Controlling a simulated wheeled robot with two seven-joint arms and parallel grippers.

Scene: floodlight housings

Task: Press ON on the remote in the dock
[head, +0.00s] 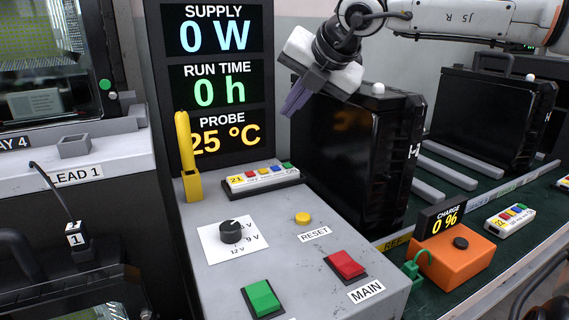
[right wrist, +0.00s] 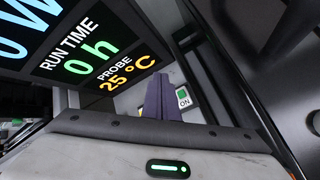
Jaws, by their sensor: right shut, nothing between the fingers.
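The remote (head: 262,176) marked 21 sits in its dock at the back of the grey console, below the display panel. It is white with a row of coloured buttons. The green button and the ON label are at its right end. My right gripper (head: 289,109) is shut and empty, its purple fingers pointing down, above and apart from the remote's right end. In the right wrist view, the fingers (right wrist: 157,92) hide most of the remote. Its green button and ON label (right wrist: 184,98) show just right of them. My left gripper is not in view.
A black case (head: 350,150) stands close right of the remote. The display panel (head: 215,80) rises behind it. A yellow probe (head: 184,140) stands upright at left. The console has a knob (head: 231,232), yellow RESET button (head: 302,218), red (head: 345,265) and green (head: 262,298) switches. Another remote (head: 510,217) lies far right.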

